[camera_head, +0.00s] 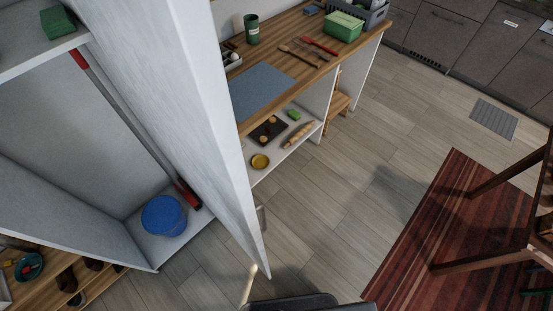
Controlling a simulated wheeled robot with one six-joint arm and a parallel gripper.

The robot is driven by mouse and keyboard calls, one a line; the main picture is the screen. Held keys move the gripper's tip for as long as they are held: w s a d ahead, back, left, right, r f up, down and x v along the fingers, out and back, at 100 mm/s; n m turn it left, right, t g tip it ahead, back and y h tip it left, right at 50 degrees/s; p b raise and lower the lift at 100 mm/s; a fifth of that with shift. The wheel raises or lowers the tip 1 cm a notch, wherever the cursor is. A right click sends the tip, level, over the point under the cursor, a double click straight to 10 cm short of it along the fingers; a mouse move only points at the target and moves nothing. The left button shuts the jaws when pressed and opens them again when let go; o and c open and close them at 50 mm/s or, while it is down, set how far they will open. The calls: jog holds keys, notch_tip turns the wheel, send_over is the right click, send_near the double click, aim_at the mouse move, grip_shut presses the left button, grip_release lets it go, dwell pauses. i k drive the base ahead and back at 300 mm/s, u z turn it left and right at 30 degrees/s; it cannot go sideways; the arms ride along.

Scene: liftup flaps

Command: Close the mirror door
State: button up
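The door (190,90), which I take to be the mirror door, is a tall white panel standing open in the middle of the head view. It juts toward me from a white cabinet (60,190), whose inside is exposed on the left. Its pale inner face and narrow edge show; no mirror surface is visible. A small metallic piece, perhaps a handle, (261,218) shows beside the door's right edge, low down. My gripper is not recognisable in view. A dark rounded shape at the bottom edge may be part of my body.
The cabinet holds a blue bucket (164,215), a red broom (187,193) and a green box (57,22). A wooden-topped workbench (292,72) stands behind the door. Tiled floor (330,185) is clear to the right, up to a striped red rug (440,230) and wooden furniture (500,180).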

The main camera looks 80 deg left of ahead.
aim_at(167, 53)
jog(key=i, duration=1.95)
jog(key=u, duration=5.1)
jog(key=i, duration=0.55)
jog(key=u, duration=0.2)
